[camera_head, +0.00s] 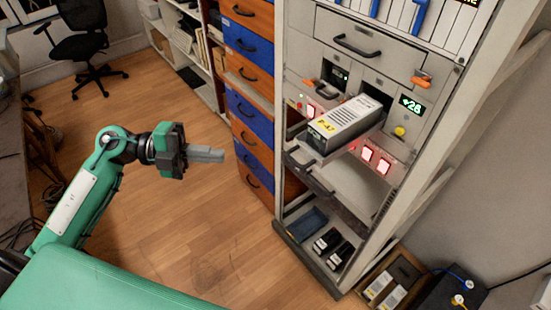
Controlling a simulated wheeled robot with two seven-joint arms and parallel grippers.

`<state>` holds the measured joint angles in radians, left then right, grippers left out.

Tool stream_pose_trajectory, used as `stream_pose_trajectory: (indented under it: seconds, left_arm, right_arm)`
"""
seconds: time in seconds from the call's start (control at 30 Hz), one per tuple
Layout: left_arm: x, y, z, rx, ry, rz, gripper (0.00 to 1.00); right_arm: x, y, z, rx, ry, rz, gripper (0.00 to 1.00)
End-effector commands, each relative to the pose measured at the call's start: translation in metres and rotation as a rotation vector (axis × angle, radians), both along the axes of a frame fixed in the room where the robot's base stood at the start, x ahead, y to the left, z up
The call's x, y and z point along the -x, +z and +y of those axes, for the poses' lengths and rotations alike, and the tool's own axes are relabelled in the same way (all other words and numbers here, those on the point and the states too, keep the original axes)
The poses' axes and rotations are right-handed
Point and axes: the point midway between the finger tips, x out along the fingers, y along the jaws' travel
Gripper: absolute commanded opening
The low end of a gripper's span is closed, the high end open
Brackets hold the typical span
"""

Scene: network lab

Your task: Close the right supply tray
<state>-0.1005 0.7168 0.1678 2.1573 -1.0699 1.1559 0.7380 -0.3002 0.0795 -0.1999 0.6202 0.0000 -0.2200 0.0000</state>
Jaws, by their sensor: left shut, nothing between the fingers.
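In the head view, the right supply tray (372,124) stands pulled out of the right-hand bay of a grey equipment rack. A pale supply module (345,117) with a vented top and a yellow label lies on it and sticks out towards me. A green "+28" display (411,104) shows beside the bay. My left gripper (222,155) is shut and empty, over the floor left of the rack, its fingers pointing right. It is well apart from the tray. My right gripper is out of view.
Blue and orange drawers (248,75) stand left of the rack. Red lit buttons (367,154) show below the module. The rack's bottom shelf holds a blue tray (306,224) and black units. A box (390,283) stands at lower right. The wooden floor (200,220) before the drawers is clear.

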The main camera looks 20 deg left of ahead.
Motion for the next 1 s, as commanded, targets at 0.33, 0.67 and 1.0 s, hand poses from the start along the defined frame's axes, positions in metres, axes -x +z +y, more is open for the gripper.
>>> stream_pose_trajectory:
  seconds: [0.33,0.67,1.0]
  left_arm:
    - [0.014,0.009,-0.026,-0.08,-0.052,-0.033,0.0]
    - [0.003,0.001,-0.087,-0.077,-0.052,-0.033,0.0]
    - [-0.024,-0.011,-0.121,-0.079,-0.05,-0.03,0.0]
  right_arm:
    - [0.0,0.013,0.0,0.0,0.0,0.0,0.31]
    - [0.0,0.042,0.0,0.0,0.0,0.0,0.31]
    - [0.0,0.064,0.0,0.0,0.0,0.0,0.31]
